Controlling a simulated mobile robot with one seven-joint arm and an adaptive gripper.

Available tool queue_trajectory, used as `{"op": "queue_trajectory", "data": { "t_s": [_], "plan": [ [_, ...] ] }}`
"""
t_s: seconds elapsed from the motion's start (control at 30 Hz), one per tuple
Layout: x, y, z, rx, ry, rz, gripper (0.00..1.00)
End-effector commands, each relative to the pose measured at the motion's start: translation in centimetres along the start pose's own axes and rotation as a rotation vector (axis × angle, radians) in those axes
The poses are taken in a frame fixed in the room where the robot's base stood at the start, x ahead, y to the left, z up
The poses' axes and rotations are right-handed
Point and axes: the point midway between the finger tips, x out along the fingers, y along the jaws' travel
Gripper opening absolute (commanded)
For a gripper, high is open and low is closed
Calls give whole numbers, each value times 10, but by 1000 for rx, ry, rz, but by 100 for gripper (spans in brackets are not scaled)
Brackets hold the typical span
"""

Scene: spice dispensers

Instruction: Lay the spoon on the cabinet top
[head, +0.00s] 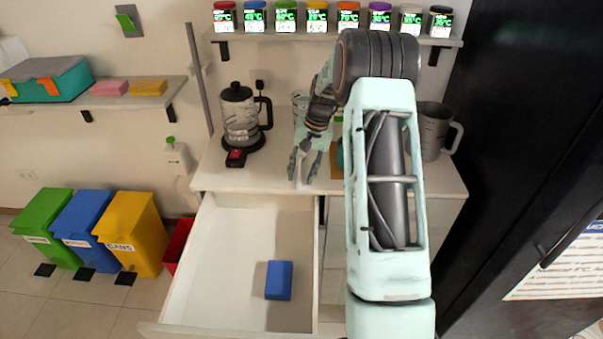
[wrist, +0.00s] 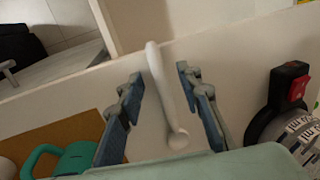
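A white spoon (wrist: 165,95) shows in the wrist view between my gripper's fingers, with a gap on both sides. It lies over the cabinet top (wrist: 230,60), its thin end reaching the front edge; whether it rests flat there I cannot tell. My gripper (wrist: 163,95) is open around it. In the head view, my gripper (head: 303,166) points down close over the front of the white cabinet top (head: 220,176). A small pale sliver between the fingers there may be the spoon.
A kettle (head: 240,122) with a red switch stands left of my gripper. A metal jug (head: 431,132) stands at right. A teal mug (wrist: 72,160) is near a tan board (wrist: 65,130). The open drawer (head: 215,270) holds a blue block (head: 279,280). Spice jars line the shelf (head: 280,37) above.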

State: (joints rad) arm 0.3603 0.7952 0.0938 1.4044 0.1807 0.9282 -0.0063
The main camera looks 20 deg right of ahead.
Motion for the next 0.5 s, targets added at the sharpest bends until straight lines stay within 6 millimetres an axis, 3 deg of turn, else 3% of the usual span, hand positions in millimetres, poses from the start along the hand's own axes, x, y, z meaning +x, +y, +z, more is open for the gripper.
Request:
{"op": "queue_trajectory", "data": {
  "t_s": [0.27,0.5],
  "plan": [
    [-4,0,0,0,1,0,32],
    [-44,0,-2,0,6,0,32]
  ]
}}
